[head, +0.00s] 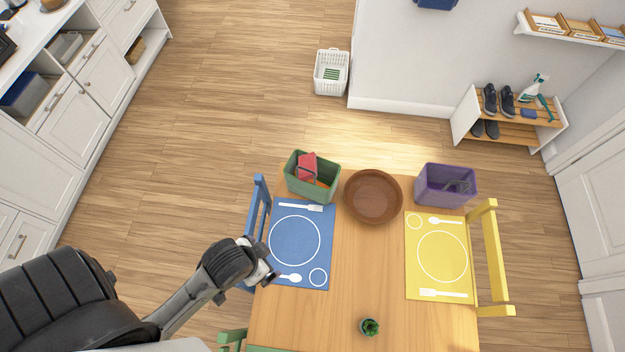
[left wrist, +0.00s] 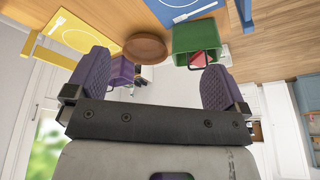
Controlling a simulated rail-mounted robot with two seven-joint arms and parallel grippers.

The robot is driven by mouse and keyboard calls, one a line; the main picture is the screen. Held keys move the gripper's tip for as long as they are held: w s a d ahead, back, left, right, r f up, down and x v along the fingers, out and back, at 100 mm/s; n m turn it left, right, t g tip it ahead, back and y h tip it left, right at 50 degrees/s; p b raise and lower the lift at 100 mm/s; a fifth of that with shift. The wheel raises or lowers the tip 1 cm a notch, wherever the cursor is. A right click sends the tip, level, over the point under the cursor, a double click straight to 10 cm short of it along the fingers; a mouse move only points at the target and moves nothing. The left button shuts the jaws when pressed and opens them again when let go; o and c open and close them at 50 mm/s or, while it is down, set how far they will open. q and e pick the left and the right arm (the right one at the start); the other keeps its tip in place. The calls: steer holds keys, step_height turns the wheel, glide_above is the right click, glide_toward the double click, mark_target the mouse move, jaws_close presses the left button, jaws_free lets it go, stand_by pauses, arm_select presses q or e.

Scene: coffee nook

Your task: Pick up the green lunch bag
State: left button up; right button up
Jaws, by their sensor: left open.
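The green lunch bag (head: 312,178) is an open-topped green box at the far left of the wooden table (head: 365,270), with a red item (head: 306,167) and something orange inside. It also shows at the top of the left wrist view (left wrist: 192,30), beyond the fingers. My left gripper (head: 266,270) is at the table's left edge by the near-left part of the blue placemat, apart from the green bag. In the left wrist view (left wrist: 155,82) its two padded fingers are spread with nothing held between them. My right gripper is not in view.
A brown round bowl (head: 373,196) stands right of the green bag, and a purple lunch bag (head: 445,185) right of that. Blue (head: 300,245) and yellow (head: 440,258) placemats lie flat. A blue chair (head: 259,215) backs onto the left edge.

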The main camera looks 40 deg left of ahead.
arm_select(q)
steer(key=shift+d, duration=0.15)
steer(key=shift+d, duration=0.1)
steer(key=c, duration=0.4)
steer(key=shift+a, duration=0.2)
steer(key=c, duration=1.1)
